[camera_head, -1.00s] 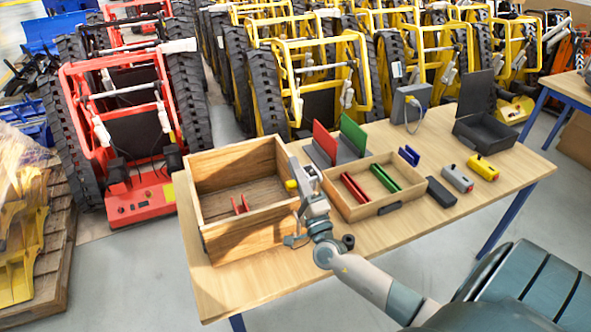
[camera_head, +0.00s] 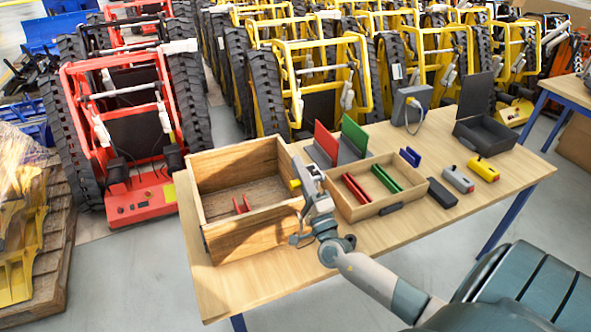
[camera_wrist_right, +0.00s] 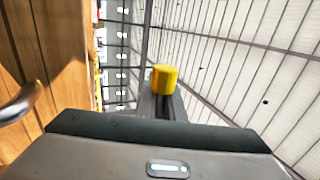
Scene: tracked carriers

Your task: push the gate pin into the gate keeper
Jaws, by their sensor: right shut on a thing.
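My right gripper (camera_head: 309,172) is at the right wall of the wooden crate (camera_head: 237,244), its fingers near the rim. A yellow knob, seemingly the head of the gate pin (camera_head: 295,184), shows at the left side of the fingers. The right wrist view shows the yellow pin head (camera_wrist_right: 164,79) at the fingers, which are shut on it. The pin's shaft is hidden. A curved grey metal piece (camera_wrist_right: 20,103) stands out by the wood in that view; I cannot tell whether it belongs to the gate keeper. The keeper is not clearly visible. My left gripper is not in view.
Black, grey and yellow blocks (camera_head: 483,168) lie at the right. The table (camera_head: 262,287) is clear along its front.

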